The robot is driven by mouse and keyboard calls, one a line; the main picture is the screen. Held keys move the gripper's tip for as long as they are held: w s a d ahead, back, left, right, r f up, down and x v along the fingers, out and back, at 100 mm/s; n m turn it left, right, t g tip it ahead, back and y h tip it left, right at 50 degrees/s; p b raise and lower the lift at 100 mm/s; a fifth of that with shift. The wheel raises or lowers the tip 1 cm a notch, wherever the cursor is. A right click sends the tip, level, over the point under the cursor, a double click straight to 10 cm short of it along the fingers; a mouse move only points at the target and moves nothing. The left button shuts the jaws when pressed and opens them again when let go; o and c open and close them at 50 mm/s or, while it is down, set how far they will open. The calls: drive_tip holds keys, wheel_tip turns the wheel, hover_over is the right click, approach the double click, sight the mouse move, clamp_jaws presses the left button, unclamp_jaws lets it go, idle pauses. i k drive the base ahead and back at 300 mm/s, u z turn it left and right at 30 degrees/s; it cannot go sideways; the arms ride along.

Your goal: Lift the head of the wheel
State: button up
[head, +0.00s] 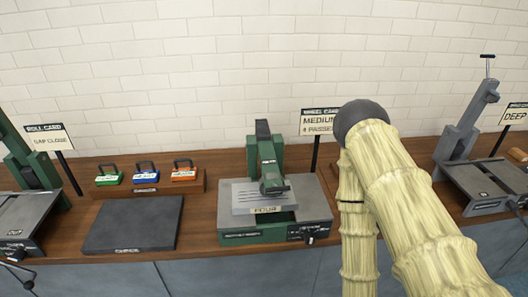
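A green machine (249,232) stands on the wooden counter in the middle. Its upright green post (264,147) rises at the back, and a dark green head (271,178) juts forward from it, low over a grey ribbed plate (246,201). I cannot tell whether the head touches the plate. A tag on the plate's front edge seems to read "FOUR". Which part the task calls the wheel is not clear to me. My pale, bark-textured arm rises at the right of this machine, bends at a dark round joint, and leaves the frame at the bottom. My gripper is not in view.
Similar machines stand at the far left (35,208) and right (484,186). A dark slab (133,223) and a rack (150,188) with green, blue and orange handled blocks lie left of centre. A sign (320,122) stands behind, partly covered by my arm.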

sight(272, 184)
drive_tip(key=u, duration=1.25)
drive_tip(key=k, duration=0.65)
drive_tip(key=z, duration=1.15)
